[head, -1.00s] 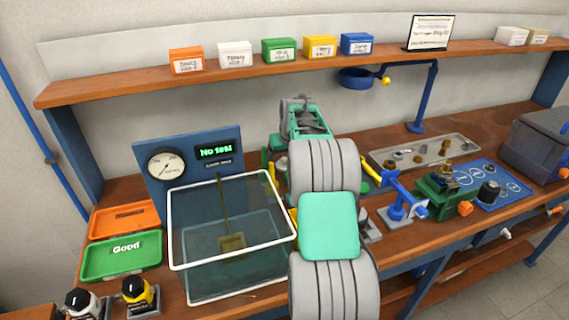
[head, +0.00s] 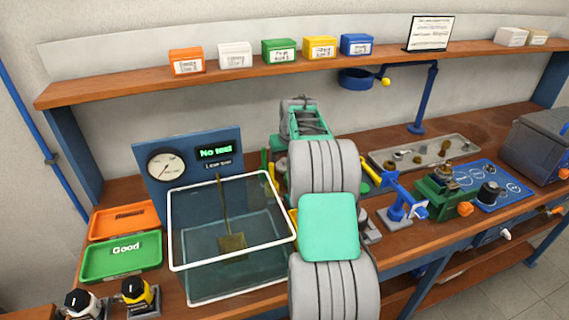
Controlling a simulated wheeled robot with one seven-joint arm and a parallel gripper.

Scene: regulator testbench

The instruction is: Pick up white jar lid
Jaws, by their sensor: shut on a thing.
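A jar with a white upper part and a dark top (head: 84,299) stands at the bottom left corner of the bench, in front of the green tray. I cannot tell where its lid ends and its body begins. A similar jar with a yellow part (head: 137,293) stands just to its right. My arm fills the middle of the picture and reaches over the bench. My gripper's fingers do not show; my own arm links hide that area, so I cannot see what they hold.
A white-rimmed water tank (head: 180,268) stands left of my arm, before a blue gauge panel (head: 216,136). Orange (head: 103,221) and green (head: 100,265) trays lie further left. A blue stand (head: 396,208), a green fixture (head: 440,203) and a metal tray (head: 456,150) crowd the right.

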